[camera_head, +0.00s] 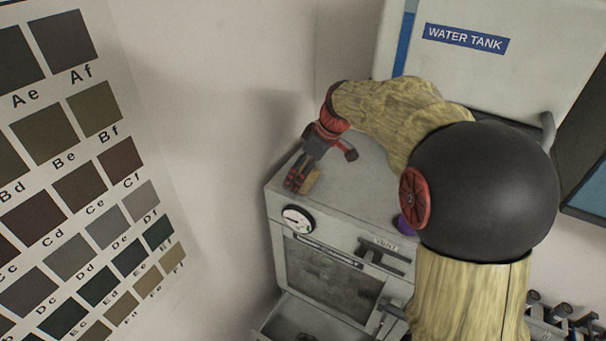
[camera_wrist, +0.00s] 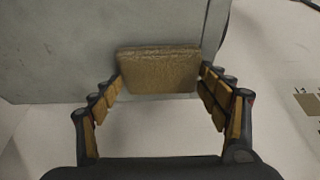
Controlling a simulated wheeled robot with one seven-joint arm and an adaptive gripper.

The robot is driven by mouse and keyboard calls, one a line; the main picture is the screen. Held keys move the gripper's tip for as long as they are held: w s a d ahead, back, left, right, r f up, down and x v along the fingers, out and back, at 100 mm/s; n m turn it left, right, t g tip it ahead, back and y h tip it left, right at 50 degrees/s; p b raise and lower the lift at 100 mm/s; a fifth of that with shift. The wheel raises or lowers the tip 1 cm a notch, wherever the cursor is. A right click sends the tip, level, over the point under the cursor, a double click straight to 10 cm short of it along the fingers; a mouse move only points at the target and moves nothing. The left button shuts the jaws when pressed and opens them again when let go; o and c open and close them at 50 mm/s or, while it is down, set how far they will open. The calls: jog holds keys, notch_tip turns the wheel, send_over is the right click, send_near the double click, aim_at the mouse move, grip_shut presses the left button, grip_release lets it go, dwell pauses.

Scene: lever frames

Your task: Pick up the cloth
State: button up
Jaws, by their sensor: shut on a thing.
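The cloth (camera_wrist: 158,72) is a tan-brown, flat, rectangular piece in the wrist view. It lies between the tips of my two fingers, one at each short side. My gripper (camera_wrist: 160,80) is shut on it. In the head view my gripper (camera_head: 297,181) points down at the front left of the grey cabinet top. A small tan part of the cloth (camera_head: 312,181) shows beside the fingers there. I cannot tell whether the cloth touches the cabinet top.
The grey cabinet (camera_head: 350,190) has a gauge (camera_head: 298,219), a handle (camera_head: 383,253) and an open drawer (camera_head: 285,318) below. A purple thing (camera_head: 405,225) is partly hidden by my arm. A water tank (camera_head: 480,75) stands behind; a colour chart (camera_head: 75,180) is at left.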

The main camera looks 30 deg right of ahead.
jog(key=shift+r+b, duration=0.3)
jog(key=shift+r, duration=0.35)
jog(key=s+r+b, duration=0.3)
jog(key=s+r, duration=0.8)
jog(key=s, duration=0.3)
jog(key=shift+a+r, duration=0.25)
jog(key=shift+a, duration=0.15)
jog(key=o, duration=0.6)
jog(key=c, duration=0.4)
jog(key=shift+c, duration=0.3)
jog(key=shift+s, duration=0.1)
